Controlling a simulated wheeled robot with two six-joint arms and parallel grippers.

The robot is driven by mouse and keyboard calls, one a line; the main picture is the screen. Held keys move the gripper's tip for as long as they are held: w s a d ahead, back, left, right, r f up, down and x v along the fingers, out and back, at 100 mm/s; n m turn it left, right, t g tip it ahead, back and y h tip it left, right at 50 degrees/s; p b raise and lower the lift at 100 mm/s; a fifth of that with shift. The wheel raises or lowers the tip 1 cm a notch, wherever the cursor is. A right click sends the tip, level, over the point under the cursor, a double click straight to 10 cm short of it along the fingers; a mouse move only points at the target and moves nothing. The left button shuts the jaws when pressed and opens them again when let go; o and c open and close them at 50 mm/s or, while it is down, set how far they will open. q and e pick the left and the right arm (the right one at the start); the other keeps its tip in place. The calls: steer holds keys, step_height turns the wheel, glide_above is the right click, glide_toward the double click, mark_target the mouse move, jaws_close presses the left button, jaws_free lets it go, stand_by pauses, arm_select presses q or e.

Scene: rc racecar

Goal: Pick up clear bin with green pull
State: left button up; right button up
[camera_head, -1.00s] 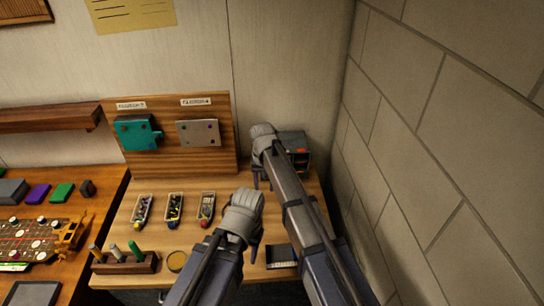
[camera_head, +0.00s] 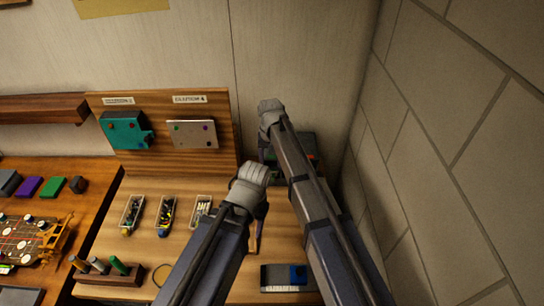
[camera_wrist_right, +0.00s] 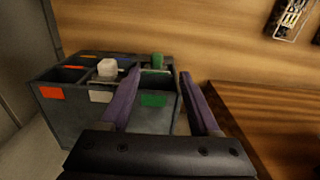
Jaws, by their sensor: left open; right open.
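In the right wrist view a grey compartment box (camera_wrist_right: 61,118) has orange, white and green (camera_wrist_right: 153,100) front tags. A green piece (camera_wrist_right: 157,62) stands at its green-tagged compartment. My right gripper (camera_wrist_right: 160,70) is open over this compartment, its fingers either side of the green piece; I cannot tell whether they touch. In the head view the box (camera_head: 308,150) is partly hidden behind my right arm. My left gripper (camera_head: 258,238) is open over the table, right of several small trays. I cannot tell whether the green-tagged compartment is a separate clear bin.
Small filled trays (camera_head: 131,215) stand on the wooden table. A wooden peg holder (camera_head: 108,273) is at the front left, and a dark tray (camera_head: 272,279) near the front edge. A panel (camera_head: 180,161) stands behind. A block wall (camera_head: 450,130) limits the right side.

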mark_target(272, 176)
steer(key=shift+w, duration=0.35)
steer(key=shift+s+f+b, duration=0.2)
steer(key=shift+f+b, duration=0.1)
steer(key=shift+b, duration=0.15)
step_height(272, 176, down, 2)
steer(key=shift+w+f+b, duration=0.1)
steer(key=shift+w+b, duration=0.05)
steer(key=shift+b, duration=0.8)
arm_select(q)
steer(key=f, duration=0.2)
steer(key=shift+w+f, duration=0.2)
steer(key=shift+f, duration=0.15)
arm_select(e)
steer(key=shift+d+f, duration=0.1)
steer(key=shift+f, duration=0.05)
arm_select(q)
step_height(272, 176, down, 5)
steer(key=b, duration=0.5)
steer(key=shift+f, duration=0.1)
arm_select(e)
steer(key=f, duration=0.4)
steer(key=shift+s+d+f, duration=0.2)
steer(key=shift+s+f, duration=0.05)
steer(key=shift+f, duration=0.1)
steer(key=shift+r, duration=0.1)
steer(key=shift+c, duration=0.4)
jaws_close()
